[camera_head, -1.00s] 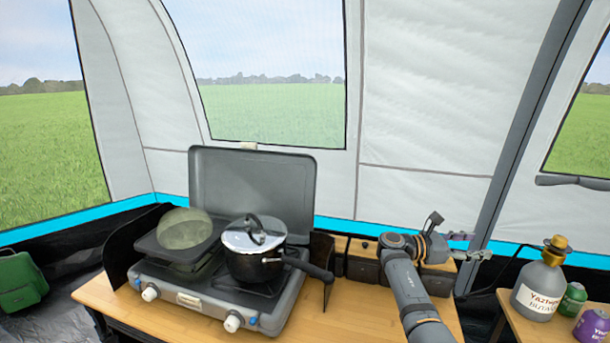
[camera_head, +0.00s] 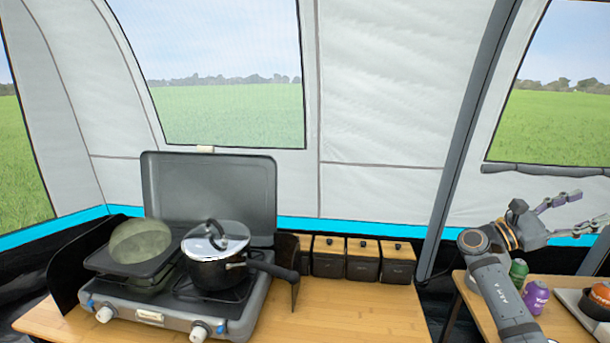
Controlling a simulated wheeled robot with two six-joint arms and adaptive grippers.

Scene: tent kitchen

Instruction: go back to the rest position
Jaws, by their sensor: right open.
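My right gripper (camera_head: 580,213) is at the right side of the view, raised above the right-hand table. Its fingers are spread apart and point to the right, with nothing between them. My right arm comes up from the lower right. My left gripper is not in view.
A camping stove (camera_head: 160,318) with a raised lid (camera_head: 208,195) stands on the wooden table (camera_head: 360,315) at left. Several dark boxes (camera_head: 362,262) stand behind. Green (camera_head: 518,270) and purple (camera_head: 535,297) cans stand at right.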

